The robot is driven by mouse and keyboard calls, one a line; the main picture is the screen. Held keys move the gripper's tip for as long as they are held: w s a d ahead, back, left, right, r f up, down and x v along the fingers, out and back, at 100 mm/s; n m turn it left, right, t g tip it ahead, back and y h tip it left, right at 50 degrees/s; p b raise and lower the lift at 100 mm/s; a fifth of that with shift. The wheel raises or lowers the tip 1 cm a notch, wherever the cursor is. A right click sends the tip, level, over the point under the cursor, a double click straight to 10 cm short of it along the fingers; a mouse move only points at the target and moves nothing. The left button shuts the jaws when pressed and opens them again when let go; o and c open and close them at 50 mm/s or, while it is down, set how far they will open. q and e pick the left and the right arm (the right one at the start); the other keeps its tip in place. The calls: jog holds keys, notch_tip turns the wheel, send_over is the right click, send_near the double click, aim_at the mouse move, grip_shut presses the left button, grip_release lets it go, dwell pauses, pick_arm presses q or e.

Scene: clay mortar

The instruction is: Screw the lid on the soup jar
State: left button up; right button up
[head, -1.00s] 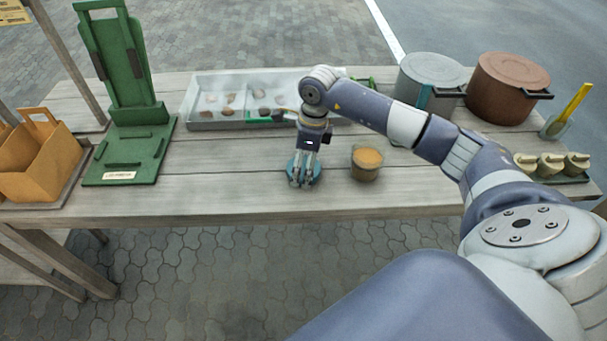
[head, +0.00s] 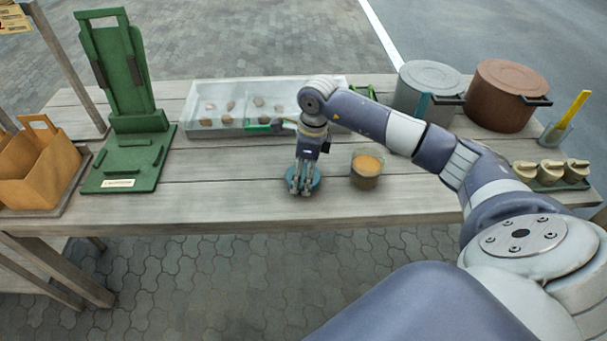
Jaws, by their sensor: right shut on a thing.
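The soup jar (head: 366,170) is a clear, lidless jar with orange soup inside. It stands upright on the wooden table near the front edge. A round blue-teal lid (head: 316,180) is to the left of the jar. My right gripper (head: 302,188) points down over the lid and is shut on it. The fingers cover the middle of the lid, and only its sides show. I cannot tell whether the lid touches the table. The gripper and lid are apart from the jar. My left gripper is not in view.
A clear tray (head: 232,128) with several brown pieces lies behind the gripper. A grey pot (head: 432,85) and a brown pot (head: 507,95) stand back right. A green stand (head: 128,150) and a cardboard carrier (head: 35,165) are at left. The table front (head: 220,205) is clear.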

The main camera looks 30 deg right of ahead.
aim_at(302, 177)
jog(key=shift+r+p, duration=0.35)
jog(key=shift+r, duration=0.25)
jog(key=r+p, duration=0.2)
jog(key=shift+s+a+r, duration=0.2)
jog(key=shift+s+r, duration=0.1)
jog(key=s+a+r+p, duration=0.1)
jog(key=s+a, duration=0.7)
jog(key=s, duration=0.4)
jog(key=shift+s+a+p, duration=0.3)
jog(key=shift+s+p, duration=0.05)
jog(key=shift+r, duration=0.15)
jog(key=a+r+n+g, duration=0.1)
jog(key=r+n, duration=0.4)
jog(key=n, duration=0.8)
jog(key=s+a+r+n+g+h, duration=0.1)
jog(key=a+r+n, duration=0.2)
jog(key=n, duration=1)
notch_tip(302, 177, up, 2)
jog(key=shift+s+a+r+n, duration=0.15)
jog(key=shift+s+a+n, duration=0.1)
jog(key=shift+a+n, duration=0.05)
